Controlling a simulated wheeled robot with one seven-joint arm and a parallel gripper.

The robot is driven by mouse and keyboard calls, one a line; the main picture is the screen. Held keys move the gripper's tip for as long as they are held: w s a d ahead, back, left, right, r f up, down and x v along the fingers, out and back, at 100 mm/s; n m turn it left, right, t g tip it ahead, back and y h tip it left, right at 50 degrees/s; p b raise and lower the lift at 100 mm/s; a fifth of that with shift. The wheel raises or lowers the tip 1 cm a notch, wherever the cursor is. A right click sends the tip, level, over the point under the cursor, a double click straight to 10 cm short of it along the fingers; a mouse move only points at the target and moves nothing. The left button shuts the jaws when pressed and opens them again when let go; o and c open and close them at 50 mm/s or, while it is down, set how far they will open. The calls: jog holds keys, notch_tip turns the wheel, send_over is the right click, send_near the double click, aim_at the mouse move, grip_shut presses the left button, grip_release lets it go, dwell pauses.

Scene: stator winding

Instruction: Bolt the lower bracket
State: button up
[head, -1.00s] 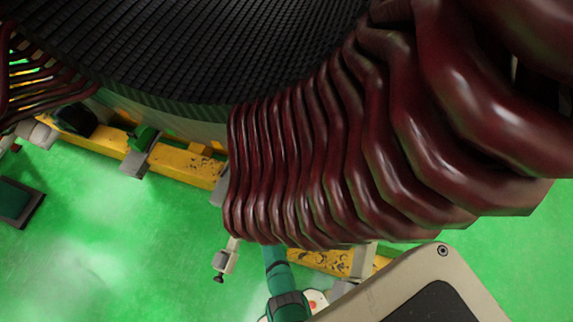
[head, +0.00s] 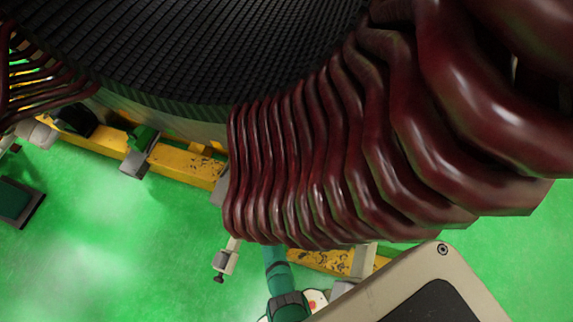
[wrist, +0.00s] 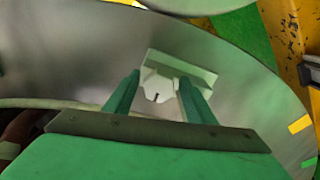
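In the wrist view, my green gripper (wrist: 159,82) has its two fingers apart, pointing up the picture. A pale bracket (wrist: 203,73) lies at and beyond the fingertips, in front of a smooth curved metal surface. Its plate runs past the right finger. A notched pale part with a small dark mark, perhaps a bolt or slot, shows between the fingers. I cannot tell whether the fingers touch it. In the head view my gripper is hidden behind the dark red coils, and only part of my green arm shows below them.
Dark red stator coils (head: 330,160) fill the right of the head view, beside the black ribbed core (head: 200,45). Below runs a yellow frame (head: 185,167) with grey clamps (head: 135,162) and a small pale fitting (head: 225,258). Green floor (head: 110,240) at lower left is mostly clear.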

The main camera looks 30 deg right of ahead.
dwell(0.3)
jog(key=v, duration=1)
jog(key=shift+s+a, duration=0.2)
jog(key=shift+a, duration=0.15)
